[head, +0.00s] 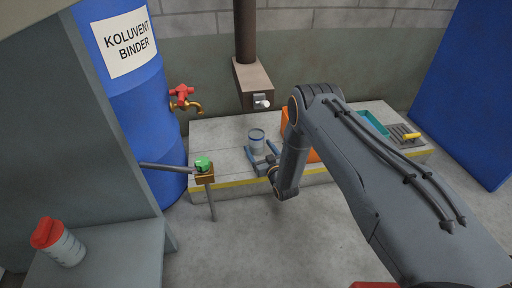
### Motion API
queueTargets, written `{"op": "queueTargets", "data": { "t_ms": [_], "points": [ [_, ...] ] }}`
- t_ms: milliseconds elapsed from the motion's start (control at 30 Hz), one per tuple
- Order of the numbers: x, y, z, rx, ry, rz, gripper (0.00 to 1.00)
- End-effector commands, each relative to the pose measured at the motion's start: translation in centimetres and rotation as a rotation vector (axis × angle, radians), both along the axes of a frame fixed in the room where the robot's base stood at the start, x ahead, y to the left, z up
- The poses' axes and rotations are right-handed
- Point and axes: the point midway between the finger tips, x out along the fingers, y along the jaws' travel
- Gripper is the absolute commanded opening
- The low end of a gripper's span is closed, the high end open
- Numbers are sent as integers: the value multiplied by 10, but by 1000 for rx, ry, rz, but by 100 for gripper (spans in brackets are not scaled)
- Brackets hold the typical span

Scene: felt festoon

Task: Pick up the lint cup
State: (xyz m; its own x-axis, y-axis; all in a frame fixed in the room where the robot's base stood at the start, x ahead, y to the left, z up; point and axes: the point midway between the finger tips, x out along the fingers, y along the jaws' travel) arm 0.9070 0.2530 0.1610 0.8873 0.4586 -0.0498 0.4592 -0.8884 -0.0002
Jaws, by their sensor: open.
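A small grey-blue cup (257,137), seemingly the lint cup, stands upright on the concrete ledge (220,150) near the middle of the head view. My gripper (261,149) is low over the ledge on the near side of the cup. Its jaws are open and point towards the cup, with one finger at the lower left and one at the lower right of it. I cannot tell whether the fingers touch it. The near lower part of the cup is partly hidden by the jaws.
A dark pipe with a boxy outlet (254,84) hangs just behind the cup. An orange object (286,125) is partly behind my arm, with a teal tray (373,123) farther right. A green-topped post (204,165) and a blue barrel (146,105) stand left. A red-lidded bottle (61,243) is at lower left.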

Motion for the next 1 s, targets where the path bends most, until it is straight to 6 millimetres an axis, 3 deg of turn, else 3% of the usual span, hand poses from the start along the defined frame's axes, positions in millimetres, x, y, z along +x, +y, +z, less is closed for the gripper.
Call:
{"op": "queueTargets", "data": {
  "t_ms": [100, 333, 600, 667, 867, 1000],
  "points": [
    [10, 5, -1, 1, -2, -1, 76],
    [11, 5, 0, 0, 0, -1, 74],
    [10, 5, 0, 0, 0, -1, 28],
    [11, 5, 0, 0, -1, -1, 23],
    [11, 5, 2, 0, -1, -1, 23],
    [10, 5, 18, 0, -1, -1, 23]
  ]
}}
